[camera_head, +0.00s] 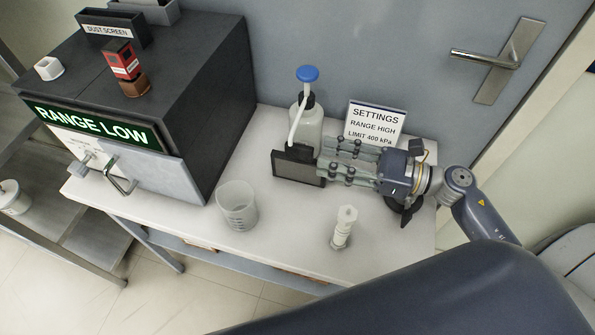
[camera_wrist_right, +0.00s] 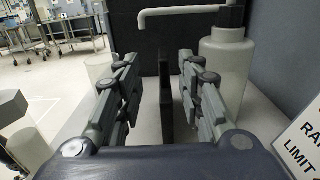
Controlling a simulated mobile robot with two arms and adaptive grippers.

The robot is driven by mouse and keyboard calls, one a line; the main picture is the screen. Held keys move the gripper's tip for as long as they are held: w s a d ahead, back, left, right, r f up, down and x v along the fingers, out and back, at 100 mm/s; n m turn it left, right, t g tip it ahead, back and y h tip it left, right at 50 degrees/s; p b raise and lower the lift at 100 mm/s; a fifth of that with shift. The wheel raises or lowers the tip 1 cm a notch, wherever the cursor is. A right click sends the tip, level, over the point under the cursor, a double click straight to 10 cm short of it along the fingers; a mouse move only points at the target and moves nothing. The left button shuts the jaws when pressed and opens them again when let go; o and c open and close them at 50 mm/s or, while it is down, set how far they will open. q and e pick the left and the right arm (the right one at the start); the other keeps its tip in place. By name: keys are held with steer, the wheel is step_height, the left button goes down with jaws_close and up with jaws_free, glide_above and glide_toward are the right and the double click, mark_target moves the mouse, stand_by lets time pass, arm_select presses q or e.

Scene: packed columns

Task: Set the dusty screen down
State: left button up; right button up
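The dusty screen (camera_head: 298,166) is a dark, framed flat panel, upright over the white table, left of my right gripper (camera_head: 324,160). In the right wrist view the screen (camera_wrist_right: 165,95) shows edge-on as a thin dark slab between the two fingers of my right gripper (camera_wrist_right: 160,80). A gap shows on each side of it, so the fingers are open and look clear of it. Its lower edge looks at or very near the tabletop; exact contact is hard to tell. My left gripper is not in view.
A pump bottle (camera_head: 306,122) stands close behind the screen, and a settings sign (camera_head: 374,124) behind the gripper. A translucent beaker (camera_head: 237,206) and a white stepped piece (camera_head: 344,228) stand in front. A dark cabinet (camera_head: 205,85) with a "DUST SCREEN" holder (camera_head: 108,29) is left.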

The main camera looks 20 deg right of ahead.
mark_target(302, 146)
steer(key=p+x, duration=0.3)
steer(key=x, duration=0.4)
steer(key=shift+w+d+r, duration=0.15)
steer(key=shift+w+d, duration=0.05)
steer(key=shift+w+a, duration=0.15)
steer(key=shift+a, duration=0.15)
jaws_close()
